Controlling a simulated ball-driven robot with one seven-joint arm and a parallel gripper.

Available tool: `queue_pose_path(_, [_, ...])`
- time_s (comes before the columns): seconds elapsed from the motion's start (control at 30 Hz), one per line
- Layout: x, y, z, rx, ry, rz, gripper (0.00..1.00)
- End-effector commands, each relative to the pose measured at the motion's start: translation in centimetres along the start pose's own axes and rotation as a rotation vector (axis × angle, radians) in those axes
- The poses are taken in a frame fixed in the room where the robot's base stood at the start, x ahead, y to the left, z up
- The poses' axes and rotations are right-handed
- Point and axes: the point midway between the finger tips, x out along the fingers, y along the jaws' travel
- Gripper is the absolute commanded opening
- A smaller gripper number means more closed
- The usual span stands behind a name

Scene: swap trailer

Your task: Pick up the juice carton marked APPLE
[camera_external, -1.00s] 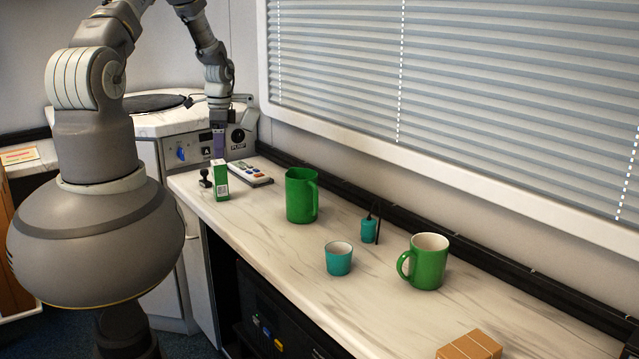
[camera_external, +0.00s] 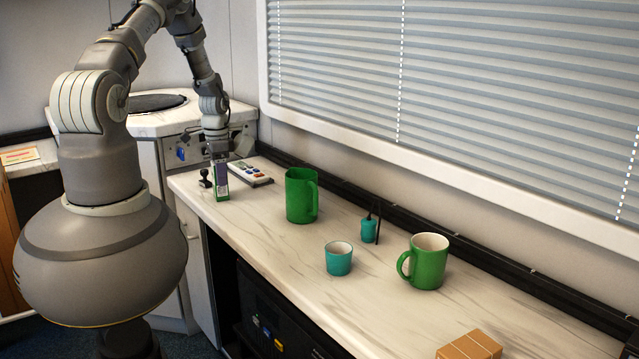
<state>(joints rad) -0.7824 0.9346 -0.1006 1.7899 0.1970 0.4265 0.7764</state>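A small green and white carton (camera_external: 223,196) stands upright at the far left end of the marble-look counter; its marking is too small to read. My gripper (camera_external: 220,178) points down at the carton's upper part and hides most of it. Only the carton's lower edge and a little of its side show. From this view I cannot tell whether the fingers are around the carton or in front of it, or whether they are closed.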

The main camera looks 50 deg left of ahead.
Motion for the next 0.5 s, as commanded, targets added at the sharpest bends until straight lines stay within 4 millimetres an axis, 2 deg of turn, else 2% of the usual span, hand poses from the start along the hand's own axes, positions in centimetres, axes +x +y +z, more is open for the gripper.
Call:
queue_pose_path(0.03, [-0.01,0.00,0.00,0.000,0.000,0.000,0.48])
queue_pose_path(0.17, [-0.01,0.00,0.00,0.000,0.000,0.000,0.20])
queue_pose_path(0.5, [-0.56,-0.03,-0.03,0.000,0.001,-0.001,0.20])
